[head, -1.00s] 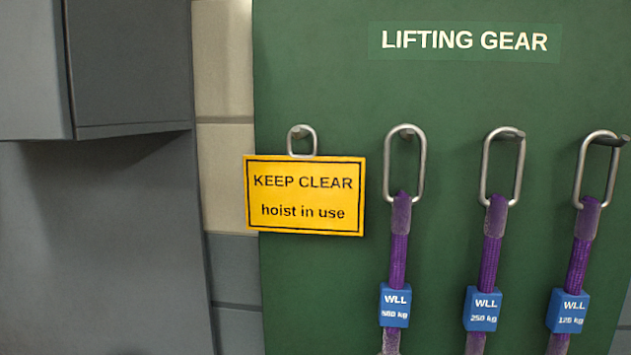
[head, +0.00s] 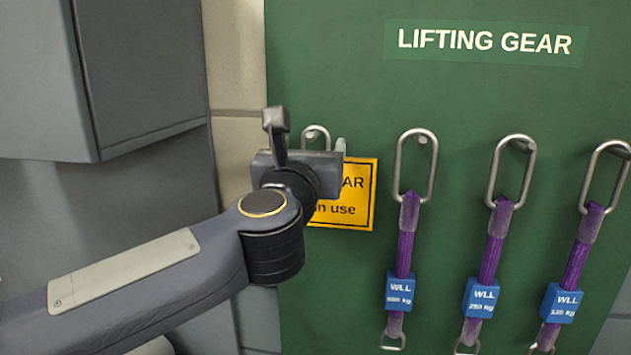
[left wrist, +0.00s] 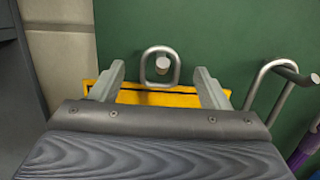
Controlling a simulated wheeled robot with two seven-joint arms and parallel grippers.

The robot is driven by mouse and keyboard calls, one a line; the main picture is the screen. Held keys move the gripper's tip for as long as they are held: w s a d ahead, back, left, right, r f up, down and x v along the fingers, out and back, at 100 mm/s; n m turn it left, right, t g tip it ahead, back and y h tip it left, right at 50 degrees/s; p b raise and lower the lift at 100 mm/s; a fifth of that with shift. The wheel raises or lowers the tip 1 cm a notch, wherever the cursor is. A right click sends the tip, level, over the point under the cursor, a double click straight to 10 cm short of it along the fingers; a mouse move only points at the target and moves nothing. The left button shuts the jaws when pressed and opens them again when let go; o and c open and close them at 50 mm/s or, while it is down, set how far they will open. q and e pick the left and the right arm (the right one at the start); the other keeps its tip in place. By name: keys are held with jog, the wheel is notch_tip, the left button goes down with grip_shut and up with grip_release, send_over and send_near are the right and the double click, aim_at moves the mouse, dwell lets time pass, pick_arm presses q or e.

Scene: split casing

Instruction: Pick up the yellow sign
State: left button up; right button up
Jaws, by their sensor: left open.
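The yellow sign (head: 358,200) hangs by a metal loop (head: 316,133) from a peg on the green board. My left gripper (head: 308,142) is in front of the sign and hides its left part. In the left wrist view the gripper (left wrist: 160,82) is open, with one finger on each side of the sign's loop (left wrist: 147,66). The top strip of the sign (left wrist: 160,98) shows behind the fingers there. I cannot tell whether the fingers touch anything. My right gripper is not in view.
To the right, several purple slings (head: 405,235) with blue WLL tags (head: 400,290) hang from pegs by long metal links (head: 416,165). A grey cabinet (head: 140,70) juts out at the left. Bare green board (head: 460,110) lies above the links.

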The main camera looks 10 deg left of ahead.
pick_arm(q)
jog(key=w, duration=0.3)
jog(key=shift+r+p, duration=0.2)
jog(key=shift+p, duration=0.1)
jog(key=shift+s, duration=0.15)
jog(key=c, duration=1.5)
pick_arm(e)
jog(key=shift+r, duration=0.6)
pick_arm(q)
jog(key=shift+r, duration=0.15)
jog(key=shift+r, duration=0.5)
jog(key=s+b, duration=0.4)
jog(key=s, duration=1.4)
jog(key=shift+r+b, duration=0.15)
jog(key=shift+b, duration=0.2)
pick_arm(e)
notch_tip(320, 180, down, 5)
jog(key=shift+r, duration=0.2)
